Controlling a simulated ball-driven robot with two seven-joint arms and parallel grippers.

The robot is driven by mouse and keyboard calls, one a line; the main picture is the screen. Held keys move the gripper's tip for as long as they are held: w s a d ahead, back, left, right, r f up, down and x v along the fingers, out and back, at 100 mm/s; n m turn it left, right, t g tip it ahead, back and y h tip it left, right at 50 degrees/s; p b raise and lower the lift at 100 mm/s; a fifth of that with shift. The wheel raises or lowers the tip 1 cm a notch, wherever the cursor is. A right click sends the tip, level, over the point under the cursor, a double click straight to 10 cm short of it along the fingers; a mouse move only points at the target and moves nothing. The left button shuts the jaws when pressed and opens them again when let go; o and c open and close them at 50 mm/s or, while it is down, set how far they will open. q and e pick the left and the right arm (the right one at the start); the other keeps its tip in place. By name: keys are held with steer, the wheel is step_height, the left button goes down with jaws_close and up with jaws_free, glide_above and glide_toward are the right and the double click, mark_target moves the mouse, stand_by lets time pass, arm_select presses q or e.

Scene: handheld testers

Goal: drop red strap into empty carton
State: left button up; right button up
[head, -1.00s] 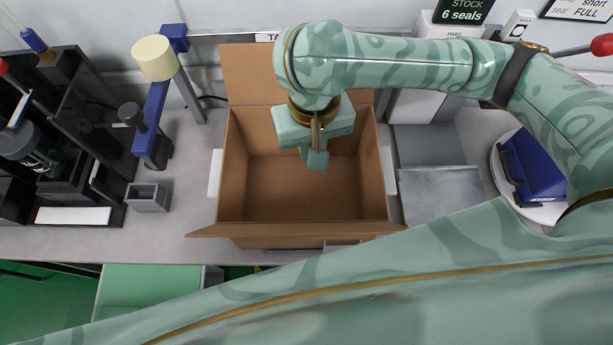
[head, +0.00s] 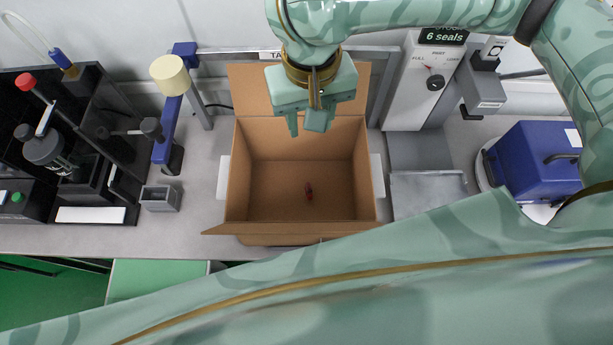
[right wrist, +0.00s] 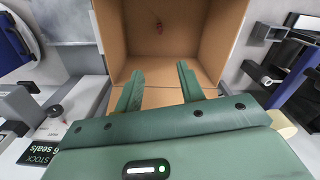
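The open cardboard carton (head: 291,195) stands on the bench in the middle of the head view. The fingers also show apart in the right wrist view (right wrist: 160,82). My left gripper is not seen.
A blue case (head: 537,160) sits on a round white plate at the right. A grey tray (head: 428,190) lies just right of the carton. A small grey box (head: 160,198) and a black tool stand (head: 70,150) are at the left. The carton flaps are folded outward.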

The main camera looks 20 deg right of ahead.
steer(key=shift+r+p, duration=0.6)
steer(key=shift+r, duration=1.65)
